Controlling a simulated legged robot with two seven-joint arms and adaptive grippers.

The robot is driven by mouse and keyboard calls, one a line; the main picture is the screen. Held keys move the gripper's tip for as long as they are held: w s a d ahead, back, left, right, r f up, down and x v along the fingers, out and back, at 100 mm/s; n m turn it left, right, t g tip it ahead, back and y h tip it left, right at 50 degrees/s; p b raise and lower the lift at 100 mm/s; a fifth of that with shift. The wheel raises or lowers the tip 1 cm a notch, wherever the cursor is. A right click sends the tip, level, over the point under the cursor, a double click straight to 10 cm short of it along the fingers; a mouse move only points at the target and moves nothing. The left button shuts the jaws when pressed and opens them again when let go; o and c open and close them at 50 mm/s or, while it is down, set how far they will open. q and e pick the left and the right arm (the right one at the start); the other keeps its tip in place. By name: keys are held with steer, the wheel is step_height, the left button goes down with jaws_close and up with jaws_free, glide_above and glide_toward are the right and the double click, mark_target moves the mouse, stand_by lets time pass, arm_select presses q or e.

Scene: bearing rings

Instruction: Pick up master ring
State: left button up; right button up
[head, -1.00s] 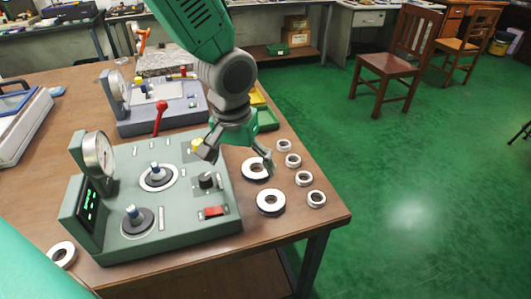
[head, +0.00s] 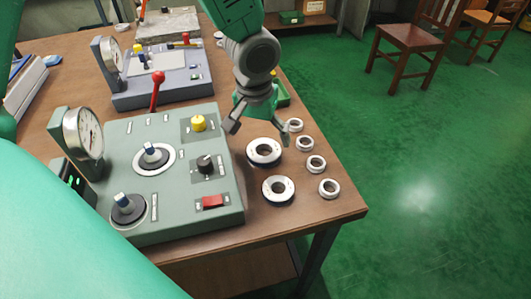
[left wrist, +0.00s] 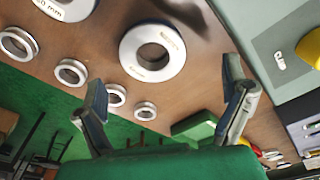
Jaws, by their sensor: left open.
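Two large metal rings with dark outer edges lie flat on the brown bench, right of the green test box. The farther large ring (head: 264,161) shows in the left wrist view (left wrist: 128,52) with print on its face, too blurred to read. The nearer large ring (head: 278,198) is cut by the top edge in the left wrist view (left wrist: 76,11), where "mm" print shows. My left gripper (head: 258,135) is open and empty, pointing down just behind and above the farther large ring, apart from it. My right gripper is out of view.
Several small rings (head: 316,170) stand in a row along the bench's right edge. The green box (head: 222,170) with gauge, knobs and a red switch is close left of the rings. A grey device (head: 150,95) is behind it. Green floor lies right.

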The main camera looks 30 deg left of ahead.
mark_target(263, 154)
arm_select(q)
steer(key=f, duration=0.1)
steer(key=f+b, duration=0.1)
steer(key=f, duration=0.2)
steer(key=shift+w+d+f, duration=0.15)
steer(key=shift+w+f, duration=0.2)
steer(key=shift+f, duration=0.05)
steer(key=shift+d, duration=0.3)
steer(key=shift+d+r, duration=0.1)
steer(key=shift+d, duration=0.25)
steer(key=shift+a, duration=0.3)
steer(key=c, duration=1.1)
steer(key=shift+a, duration=0.35)
steer(key=c, duration=0.7)
